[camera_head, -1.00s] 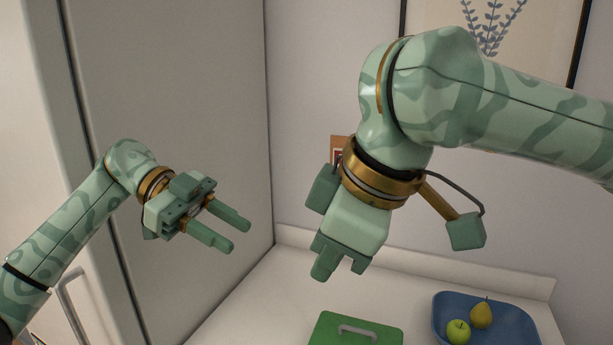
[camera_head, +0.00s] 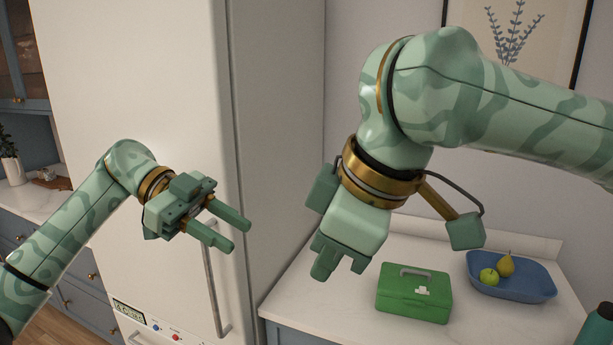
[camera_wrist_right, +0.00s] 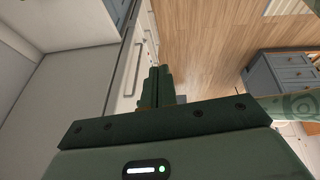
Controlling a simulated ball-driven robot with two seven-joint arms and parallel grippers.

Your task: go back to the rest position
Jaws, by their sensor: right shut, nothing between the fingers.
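My left gripper (camera_head: 226,234) is at the left in the head view, in front of the white fridge. Its two fingers are apart with nothing between them, so it is open. My right gripper (camera_head: 338,268) hangs from the upper right arm, fingers pointing down, in front of the wall and above the counter in the picture. It is shut and empty. In the right wrist view its fingers (camera_wrist_right: 156,88) are together, with wood floor and white fronts beyond them.
A tall white fridge (camera_head: 140,80) with a long handle stands at the left. On the white counter (camera_head: 330,318) are a green box (camera_head: 414,306) and a blue tray (camera_head: 530,292) with a green apple (camera_head: 489,276) and a pear (camera_head: 506,265). A teal object (camera_head: 597,328) is cut off at the right edge.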

